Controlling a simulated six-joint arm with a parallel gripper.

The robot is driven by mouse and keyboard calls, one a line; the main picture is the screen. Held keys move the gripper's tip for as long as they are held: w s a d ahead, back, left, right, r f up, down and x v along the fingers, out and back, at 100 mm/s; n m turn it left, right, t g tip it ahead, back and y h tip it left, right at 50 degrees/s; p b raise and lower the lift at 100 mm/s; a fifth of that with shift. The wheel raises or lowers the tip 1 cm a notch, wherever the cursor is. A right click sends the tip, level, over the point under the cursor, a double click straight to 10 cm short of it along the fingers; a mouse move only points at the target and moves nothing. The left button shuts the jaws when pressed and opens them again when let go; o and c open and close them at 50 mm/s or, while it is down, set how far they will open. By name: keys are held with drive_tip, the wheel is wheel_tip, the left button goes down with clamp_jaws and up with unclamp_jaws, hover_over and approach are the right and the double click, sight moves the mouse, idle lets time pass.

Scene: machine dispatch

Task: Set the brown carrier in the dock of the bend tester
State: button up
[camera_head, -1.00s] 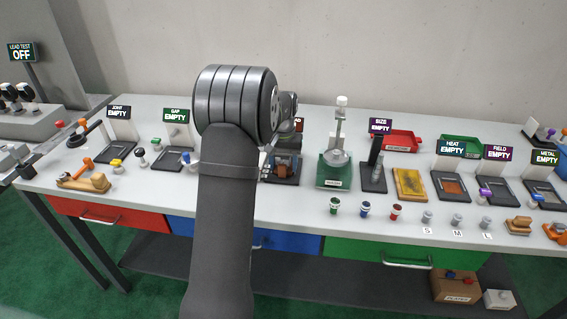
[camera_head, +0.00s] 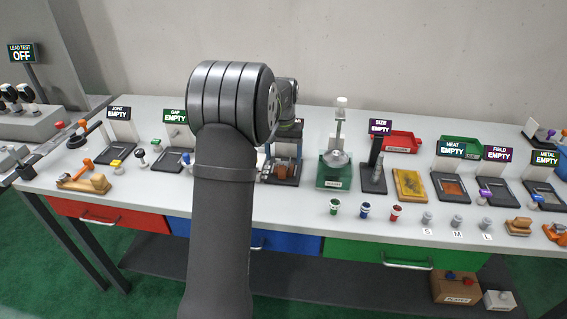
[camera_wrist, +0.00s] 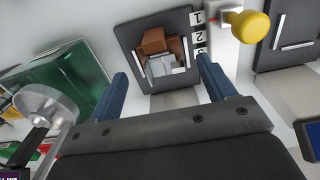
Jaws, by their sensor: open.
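The brown carrier (camera_wrist: 155,41) sits in a dark dock (camera_wrist: 125,31) with pale rails on both sides, in the wrist view. A pale grey block shows at its near side. In the head view the carrier (camera_head: 281,171) shows low in a dark-based machine right of my arm. This machine's sign is hidden, so I cannot tell its name. My gripper (camera_wrist: 163,68) is open, its two blue fingers apart and pointing towards the dock. Neither finger touches the carrier. In the head view my arm hides most of the gripper.
A yellow knob (camera_wrist: 248,25) stands just right of the dock, beside number labels.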

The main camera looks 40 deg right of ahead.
sight(283, 163)
wheel_tip(283, 163, up, 8)
drive_tip(key=shift+f, duration=0.15)
idle(0.4)
wheel_tip(283, 163, down, 12)
drive_tip(key=shift+r, duration=2)
